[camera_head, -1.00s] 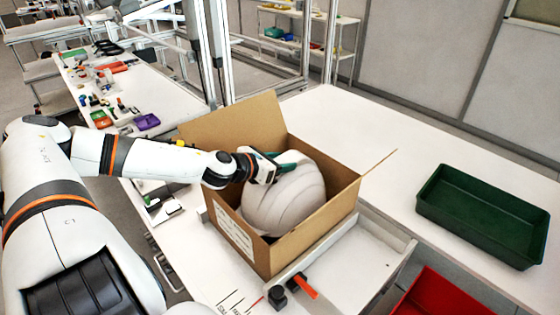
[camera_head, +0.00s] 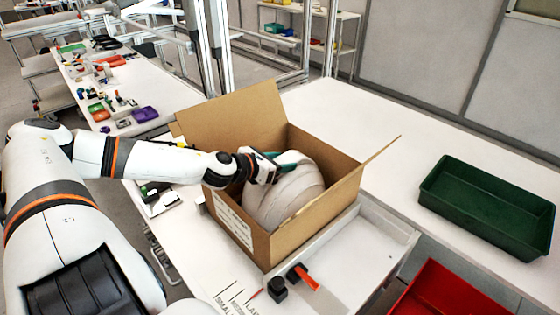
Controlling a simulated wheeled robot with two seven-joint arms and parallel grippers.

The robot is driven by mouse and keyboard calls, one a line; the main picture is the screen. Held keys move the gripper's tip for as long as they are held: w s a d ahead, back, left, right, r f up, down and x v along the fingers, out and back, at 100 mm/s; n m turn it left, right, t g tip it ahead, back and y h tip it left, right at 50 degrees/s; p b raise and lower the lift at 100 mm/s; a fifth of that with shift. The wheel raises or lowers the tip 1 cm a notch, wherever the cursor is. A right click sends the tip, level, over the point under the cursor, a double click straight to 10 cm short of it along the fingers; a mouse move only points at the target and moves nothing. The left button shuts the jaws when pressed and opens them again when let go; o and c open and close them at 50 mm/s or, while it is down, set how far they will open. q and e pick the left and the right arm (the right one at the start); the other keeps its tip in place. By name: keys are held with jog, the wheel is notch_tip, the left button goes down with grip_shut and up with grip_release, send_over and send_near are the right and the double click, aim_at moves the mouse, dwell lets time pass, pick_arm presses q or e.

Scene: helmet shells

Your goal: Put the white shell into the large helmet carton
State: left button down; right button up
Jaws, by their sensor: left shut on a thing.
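The white shell (camera_head: 287,196) is inside the open cardboard helmet carton (camera_head: 281,244), tilted, with its upper part near rim height. The carton stands on the white table with its flaps folded outward. My left gripper (camera_head: 278,165) reaches in over the carton's left side and is shut on the shell's upper edge. The fingertips are partly hidden against the shell. Whether the shell touches the carton floor is hidden by the front wall. My right gripper is not in view.
A dark green tray (camera_head: 487,208) stands on the table at the right, with a red bin (camera_head: 452,292) below it at the lower right. An orange-handled clamp (camera_head: 303,277) sits in front of the carton. The white table (camera_head: 350,115) behind the carton is clear.

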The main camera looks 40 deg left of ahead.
pick_arm(q)
jog(key=shift+f+b, duration=0.5)
jog(key=shift+f, duration=0.2)
jog(key=c, duration=0.9)
grip_release()
jog(key=shift+r, duration=0.1)
jog(key=shift+c, duration=0.2)
jog(key=o, duration=0.3)
